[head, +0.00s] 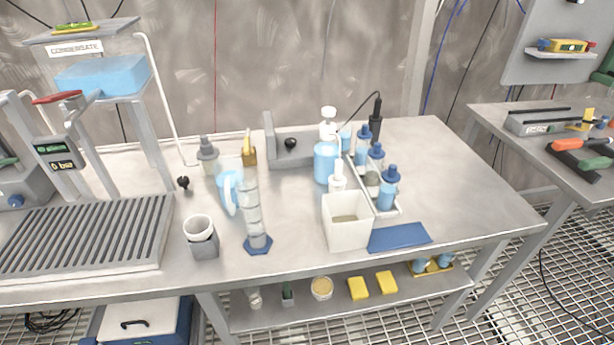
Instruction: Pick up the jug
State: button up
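The jug (228,182) looks like a clear, pale blue vessel with a light blue handle, standing upright on the grey table (470,205) left of its middle. A clear graduated cylinder (254,215) with a blue hexagonal foot stands just in front and to the right, overlapping part of the jug in the picture. My gripper is not in the head view.
A white cup in a grey holder (201,236) stands front left of the jug. A grey bottle (207,154) stands behind it. A slatted rack (85,236) lies left. A white bin (347,222), blue mat (400,237) and several bottles stand right.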

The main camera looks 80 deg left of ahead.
aim_at(224, 170)
jog(key=u, duration=0.75)
jog(key=i, duration=0.25)
jog(key=u, duration=2.25)
